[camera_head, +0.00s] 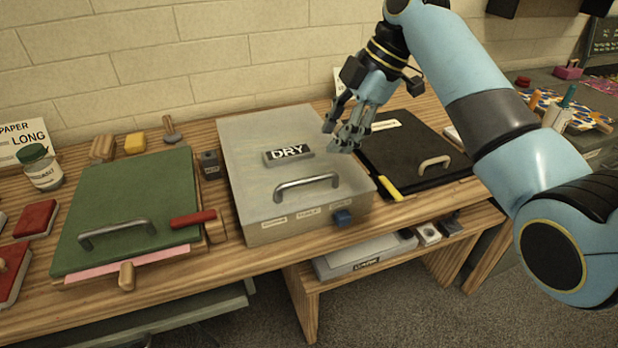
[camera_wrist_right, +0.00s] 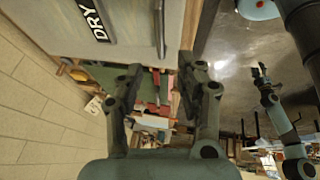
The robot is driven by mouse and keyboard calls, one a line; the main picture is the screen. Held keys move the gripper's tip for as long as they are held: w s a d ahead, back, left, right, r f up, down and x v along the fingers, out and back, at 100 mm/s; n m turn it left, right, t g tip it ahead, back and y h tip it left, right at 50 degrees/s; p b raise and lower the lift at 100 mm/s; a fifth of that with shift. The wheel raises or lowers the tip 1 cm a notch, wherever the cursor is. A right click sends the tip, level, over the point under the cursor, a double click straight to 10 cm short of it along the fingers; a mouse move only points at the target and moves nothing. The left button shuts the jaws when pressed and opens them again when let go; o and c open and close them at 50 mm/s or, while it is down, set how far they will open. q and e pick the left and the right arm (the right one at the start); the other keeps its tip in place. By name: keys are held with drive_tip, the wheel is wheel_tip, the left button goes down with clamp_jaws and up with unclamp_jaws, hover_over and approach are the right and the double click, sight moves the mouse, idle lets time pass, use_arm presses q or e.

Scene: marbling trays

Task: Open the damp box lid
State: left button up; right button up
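A grey box (camera_head: 352,196) stands mid-bench with its pale grey lid (camera_head: 245,170) down. The lid carries a grey bar handle (camera_head: 306,187) near its front edge and a dark plaque (camera_head: 288,153) reading DRY. No box is legibly marked damp. In the right wrist view the lid (camera_wrist_right: 130,50), handle (camera_wrist_right: 160,28) and plaque (camera_wrist_right: 93,20) show at the top. My right gripper (camera_head: 338,136) is open and empty above the lid's back right part, apart from the handle; its spread fingers (camera_wrist_right: 157,85) fill the wrist view. My left gripper (camera_wrist_right: 259,74) looks small there; its opening is unclear.
A green-lidded press (camera_head: 125,190) with a red-handled tool (camera_head: 193,218) lies left. A black tray (camera_head: 400,148) with a tan handle and a yellow tool (camera_head: 389,188) lies right. A blue block (camera_head: 342,217) is at the box front. A jar (camera_head: 42,170) stands far left.

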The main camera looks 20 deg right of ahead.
sight(308, 178)
drive_tip(key=p+x, duration=0.1)
drive_tip(key=x, duration=0.9)
drive_tip(key=shift+a+f, duration=0.1)
drive_tip(key=shift+f, duration=0.1)
drive_tip(key=shift+c, duration=0.4)
clamp_jaws()
